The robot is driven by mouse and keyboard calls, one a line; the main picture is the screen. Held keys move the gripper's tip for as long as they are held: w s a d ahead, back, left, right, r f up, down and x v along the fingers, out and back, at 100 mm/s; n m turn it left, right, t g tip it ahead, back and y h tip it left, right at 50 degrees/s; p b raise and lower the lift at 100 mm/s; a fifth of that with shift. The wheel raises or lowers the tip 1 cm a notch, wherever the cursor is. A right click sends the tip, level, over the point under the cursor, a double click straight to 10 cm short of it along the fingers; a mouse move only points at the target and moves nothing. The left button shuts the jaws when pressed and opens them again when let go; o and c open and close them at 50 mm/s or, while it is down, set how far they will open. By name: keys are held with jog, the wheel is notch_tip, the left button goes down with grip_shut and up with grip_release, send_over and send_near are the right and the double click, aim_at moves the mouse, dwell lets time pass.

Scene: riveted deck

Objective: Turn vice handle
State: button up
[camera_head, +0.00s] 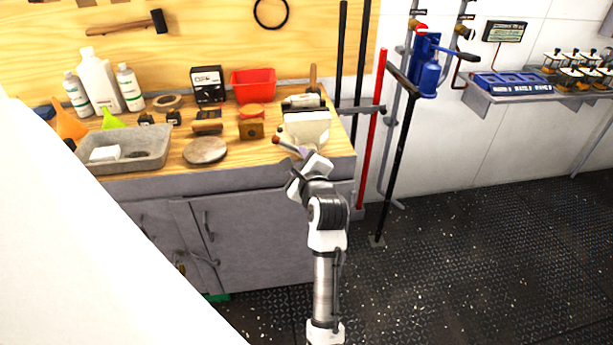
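A cream-white vice (306,127) stands at the right front of the wooden bench top. A thin bar with a dark reddish knob (277,139) sticks out to the left at its front; it looks like the vice handle. My gripper (303,158) is right at the front of the vice, by the bar's right part. The wrist hides much of that part, so I cannot tell whether the gripper touches the bar. The fingers are too small and covered to show whether they are open or shut.
A round disc (205,150), a small wooden block (251,129), a red bin (253,86) and a grey tray (125,148) are on the bench. Black and red poles (372,125) stand just right of it.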

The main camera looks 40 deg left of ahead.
jog(key=b+v, duration=0.1)
jog(key=v, duration=0.6)
jog(key=shift+w+r, duration=0.1)
